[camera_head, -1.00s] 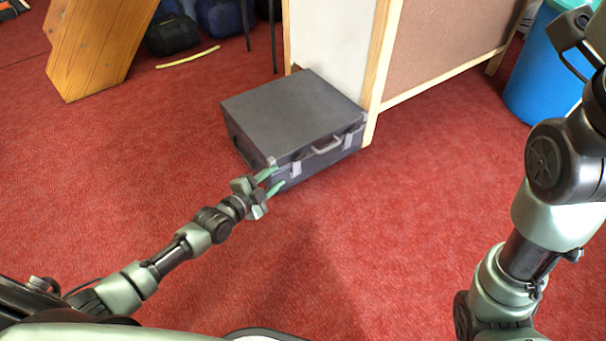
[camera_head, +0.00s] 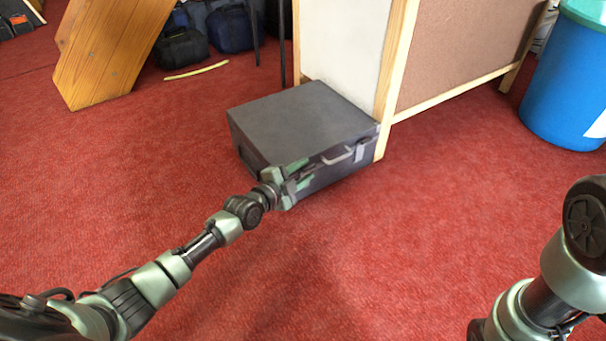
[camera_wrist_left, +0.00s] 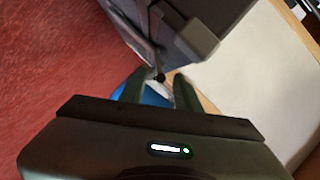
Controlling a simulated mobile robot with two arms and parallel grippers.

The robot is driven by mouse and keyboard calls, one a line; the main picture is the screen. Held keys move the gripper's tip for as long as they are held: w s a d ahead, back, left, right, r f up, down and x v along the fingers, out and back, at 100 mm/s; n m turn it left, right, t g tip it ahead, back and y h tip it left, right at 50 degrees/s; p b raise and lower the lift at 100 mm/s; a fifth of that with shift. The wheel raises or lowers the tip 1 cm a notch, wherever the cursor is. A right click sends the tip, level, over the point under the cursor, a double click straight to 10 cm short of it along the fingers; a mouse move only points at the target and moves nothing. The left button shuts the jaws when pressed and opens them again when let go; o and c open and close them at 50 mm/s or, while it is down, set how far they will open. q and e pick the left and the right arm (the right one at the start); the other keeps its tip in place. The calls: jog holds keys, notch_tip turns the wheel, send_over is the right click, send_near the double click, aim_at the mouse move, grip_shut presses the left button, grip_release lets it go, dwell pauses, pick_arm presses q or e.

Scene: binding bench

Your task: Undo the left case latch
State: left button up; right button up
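The dark grey case (camera_head: 300,122) lies flat on the floor. Its front side carries a handle (camera_head: 338,157) and a right latch (camera_head: 359,153). My left gripper (camera_head: 304,174) is at the left part of this front side, covering the place of the left latch, which I cannot make out. Its two green fingers stand apart. In the left wrist view the fingers (camera_wrist_left: 160,90) are also apart, with the case (camera_wrist_left: 185,30) beyond them; a dark bar with a round end shows near their tips. I cannot tell whether they touch the case. My right gripper is out of view.
A white and brown panel with a wooden frame (camera_head: 384,75) stands right against the case. A blue bin (camera_head: 560,85) is at the far right. A wooden piece (camera_head: 105,60) and dark bags (camera_head: 228,30) are at the back left. The red carpet in front is clear.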

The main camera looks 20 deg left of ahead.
pick_arm(q)
grip_shut()
dwell(1.4)
